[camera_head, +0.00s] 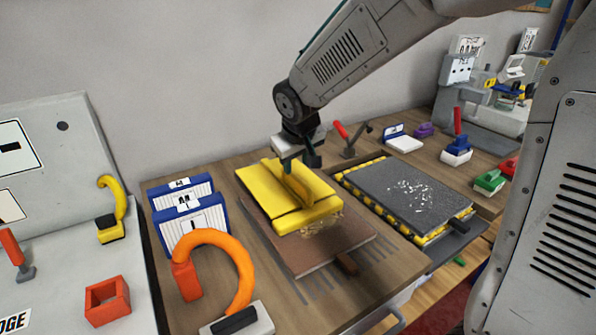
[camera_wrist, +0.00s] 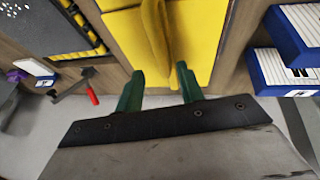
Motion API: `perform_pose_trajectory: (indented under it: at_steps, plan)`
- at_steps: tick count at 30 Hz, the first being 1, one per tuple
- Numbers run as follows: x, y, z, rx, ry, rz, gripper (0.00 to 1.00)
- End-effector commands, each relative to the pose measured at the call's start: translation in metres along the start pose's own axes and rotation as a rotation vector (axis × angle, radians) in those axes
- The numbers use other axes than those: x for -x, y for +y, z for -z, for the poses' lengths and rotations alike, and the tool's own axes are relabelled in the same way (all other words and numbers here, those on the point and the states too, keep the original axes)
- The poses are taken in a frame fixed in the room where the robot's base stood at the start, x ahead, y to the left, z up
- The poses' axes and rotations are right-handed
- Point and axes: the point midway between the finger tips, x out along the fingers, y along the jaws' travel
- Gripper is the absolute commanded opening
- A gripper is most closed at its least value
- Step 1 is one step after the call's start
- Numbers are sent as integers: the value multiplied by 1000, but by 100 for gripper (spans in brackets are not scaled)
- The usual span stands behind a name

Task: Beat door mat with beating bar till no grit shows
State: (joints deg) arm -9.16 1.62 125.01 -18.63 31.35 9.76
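A yellow block with a raised ridge handle (camera_head: 296,188), which looks like the beating bar, lies on a brown mat (camera_head: 310,255). Tan grit (camera_head: 322,226) shows on the mat by the block's front edge. A dark grey mat (camera_head: 385,185) with white specks on top lies to the right on a yellow-and-black striped base. My gripper (camera_head: 298,160) is over the back of the yellow block. In the wrist view the green fingers (camera_wrist: 160,75) stand apart, with the ridge (camera_wrist: 155,30) in line with the gap; clear space shows beside it. Whether they touch it is hidden.
Blue-and-white boxes (camera_head: 190,215) and an orange hooked tool (camera_head: 235,265) stand left of the brown mat. A red-handled clamp (camera_head: 350,140) is behind. Small coloured blocks (camera_head: 457,150) stand at the right. Bare wood shows at the table's front.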

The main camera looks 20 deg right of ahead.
Motion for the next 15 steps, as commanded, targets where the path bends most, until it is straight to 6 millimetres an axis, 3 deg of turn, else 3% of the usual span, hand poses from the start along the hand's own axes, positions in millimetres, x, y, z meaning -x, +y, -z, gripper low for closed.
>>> perform_pose_trajectory:
  at_steps: [6,15]
  plan:
    - [-36,-1,-1,1,-5,1,38]
    - [-52,0,-1,0,-1,0,38]
